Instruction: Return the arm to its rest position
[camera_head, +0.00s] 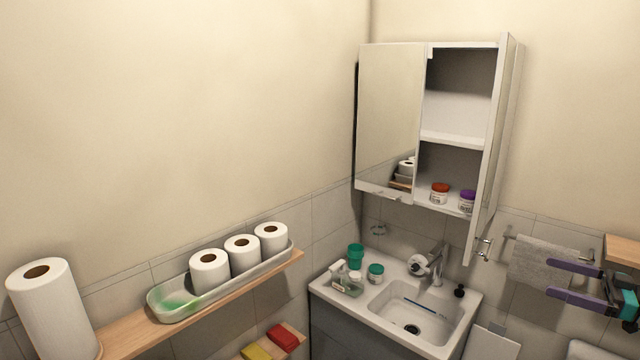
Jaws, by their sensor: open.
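My gripper (550,279) is at the right edge of the head view, with two purple fingers pointing left. The fingers are apart and nothing shows between them. It appears in front of the grey towel (535,262) on its rail; I cannot tell the distance. The rest of my arm is mostly cut off by the right picture edge.
A mirror cabinet (390,120) with its right door open holds a red-lidded jar (439,194) and a purple-lidded jar (467,202). Below is a sink (420,308). A wooden shelf (120,337) at left bears paper rolls. A wooden board (622,250) is near my gripper.

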